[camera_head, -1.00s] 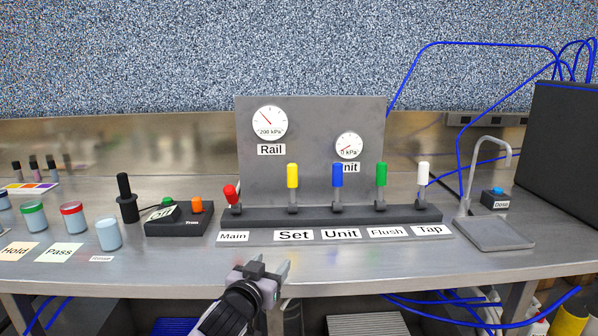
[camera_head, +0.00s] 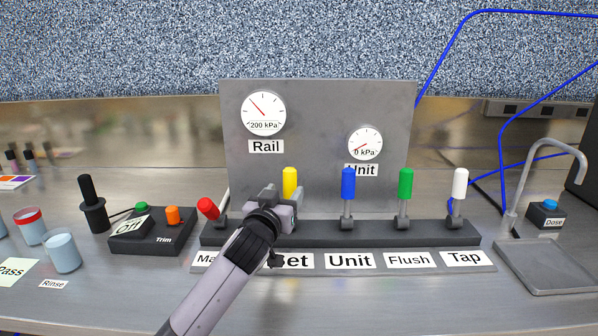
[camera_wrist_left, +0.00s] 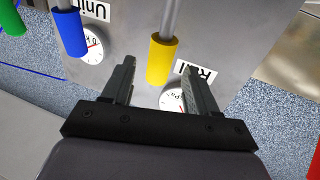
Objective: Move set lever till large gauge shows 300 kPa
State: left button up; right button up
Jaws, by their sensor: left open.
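The large Rail gauge (camera_head: 263,114) on the grey panel reads "200 kPa", its needle pointing up-left. The yellow-handled set lever (camera_head: 290,182) stands upright behind the "Set" label (camera_head: 294,261). My left gripper (camera_head: 284,196) is open at the yellow handle and hides its lower part in the head view. In the left wrist view the yellow handle (camera_wrist_left: 162,60) shows between and just beyond the two open fingers (camera_wrist_left: 156,85), with no clear contact. The Rail gauge (camera_wrist_left: 173,99) is partly hidden there by a finger. My right gripper is not in view.
The red Main lever (camera_head: 208,208) leans left beside my gripper. The blue lever (camera_head: 348,184), green lever (camera_head: 405,184) and white lever (camera_head: 460,182) stand upright to the right. The small Unit gauge (camera_head: 365,143) reads 0 kPa. The Trim box (camera_head: 155,232) sits at left.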

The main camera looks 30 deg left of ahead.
aim_at(293, 179)
pick_arm(q)
jog(key=shift+w+a+r, duration=0.1)
jog(key=shift+w+r, duration=0.1)
jog(key=shift+w, duration=0.15)
jog(key=shift+w+a, duration=0.2)
jog(key=shift+w, duration=0.4)
jog(key=shift+p+x, duration=0.5)
jog(key=shift+x, duration=2.15)
jog(key=shift+c, duration=0.3)
